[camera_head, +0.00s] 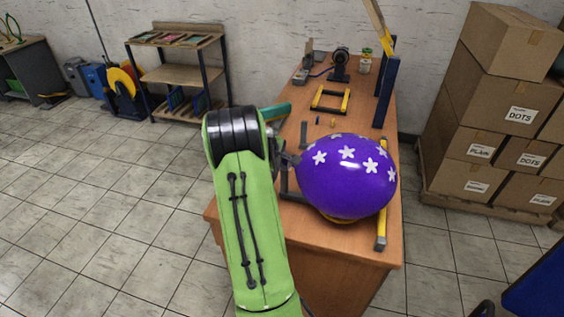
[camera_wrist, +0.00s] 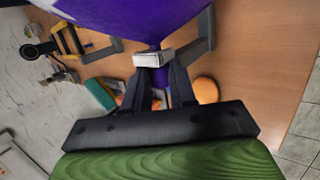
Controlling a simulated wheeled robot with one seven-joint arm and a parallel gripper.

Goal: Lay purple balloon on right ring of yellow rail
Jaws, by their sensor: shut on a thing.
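The purple balloon (camera_head: 347,177) with white stars hangs over the front part of the wooden table. My gripper (camera_head: 289,160) is at its left side, shut on the balloon's neck end. In the wrist view, the fingers (camera_wrist: 153,59) close at a pale clip-like piece below the balloon (camera_wrist: 130,15). A yellow bar with grey ends, which looks like the yellow rail (camera_head: 382,232), lies along the table's right edge. A yellow rounded edge (camera_head: 340,219) shows just under the balloon. The balloon hides much of this area, and I cannot make out the right ring.
The wooden table (camera_head: 290,225) also holds a yellow-black frame (camera_head: 330,99), a dark device (camera_head: 340,64) and a jar (camera_head: 365,63). A blue post (camera_head: 385,95) with a yellow arm stands at the right edge. Stacked cartons (camera_head: 505,110) stand to the right.

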